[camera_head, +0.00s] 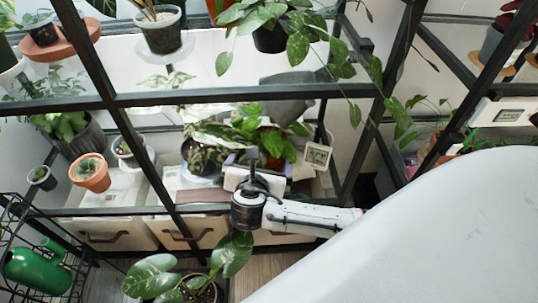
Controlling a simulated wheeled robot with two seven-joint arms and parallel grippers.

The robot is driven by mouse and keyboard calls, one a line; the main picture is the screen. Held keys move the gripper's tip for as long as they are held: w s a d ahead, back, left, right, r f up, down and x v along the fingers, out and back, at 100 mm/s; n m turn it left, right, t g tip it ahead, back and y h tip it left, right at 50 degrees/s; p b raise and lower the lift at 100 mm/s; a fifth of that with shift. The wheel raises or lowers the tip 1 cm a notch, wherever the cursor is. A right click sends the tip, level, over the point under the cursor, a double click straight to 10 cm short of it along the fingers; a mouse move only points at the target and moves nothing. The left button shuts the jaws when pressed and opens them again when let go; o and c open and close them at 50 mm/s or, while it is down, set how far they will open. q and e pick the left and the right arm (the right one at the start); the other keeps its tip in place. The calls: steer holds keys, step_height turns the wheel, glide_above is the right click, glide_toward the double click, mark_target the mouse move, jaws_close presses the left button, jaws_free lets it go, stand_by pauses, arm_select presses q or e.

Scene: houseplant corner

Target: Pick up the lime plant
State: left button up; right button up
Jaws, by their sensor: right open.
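My right arm reaches in from the right, and its right gripper (253,168) is at the middle shelf of the black plant rack. The gripper points toward the back of the shelf; its jaws are open, though small and partly lost against the dark things behind. Just beyond it is a plant with bright lime-green leaves (287,149), which looks like the lime plant. Its pot is mostly hidden, and I cannot tell whether the gripper touches it. My left gripper is not in view.
A variegated plant (204,150) stands just left of the gripper. A small white meter (318,155) is to the right. Black rack bars (240,95) cross in front of the shelves. A large-leaved plant (150,277) stands below, and a green watering can (38,268) is at lower left.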

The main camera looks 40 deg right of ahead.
mark_target(269, 141)
steer(key=shift+w+d+r+n+h+b, duration=0.15)
steer(key=shift+w+d+r+n+h, duration=0.15)
steer(key=shift+d, duration=0.2)
steer(key=shift+w+d+r+n+h+b, duration=0.15)
steer(key=shift+w+d+r+n+h, duration=0.05)
steer(key=shift+w+d+r, duration=0.25)
steer(key=b+x, duration=0.1)
steer(key=x, duration=0.2)
steer(key=shift+w+d+f, duration=0.2)
steer(key=shift+f, duration=0.05)
steer(key=shift+w+d+f+b, duration=0.3)
steer(key=shift+w+d, duration=0.05)
steer(key=b+x, duration=0.1)
steer(key=x, duration=0.2)
steer(key=shift+w+d+f+b, duration=0.1)
steer(key=shift+d+f+b, duration=0.05)
steer(key=shift+f+b, duration=0.25)
steer(key=shift+w+d+f, duration=0.15)
steer(key=shift+w+d, duration=0.2)
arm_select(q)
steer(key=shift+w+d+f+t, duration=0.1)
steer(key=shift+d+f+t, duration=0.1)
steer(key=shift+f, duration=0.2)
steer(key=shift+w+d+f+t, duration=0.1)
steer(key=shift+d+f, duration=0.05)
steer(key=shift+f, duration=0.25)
arm_select(e)
steer(key=c, duration=1.2)
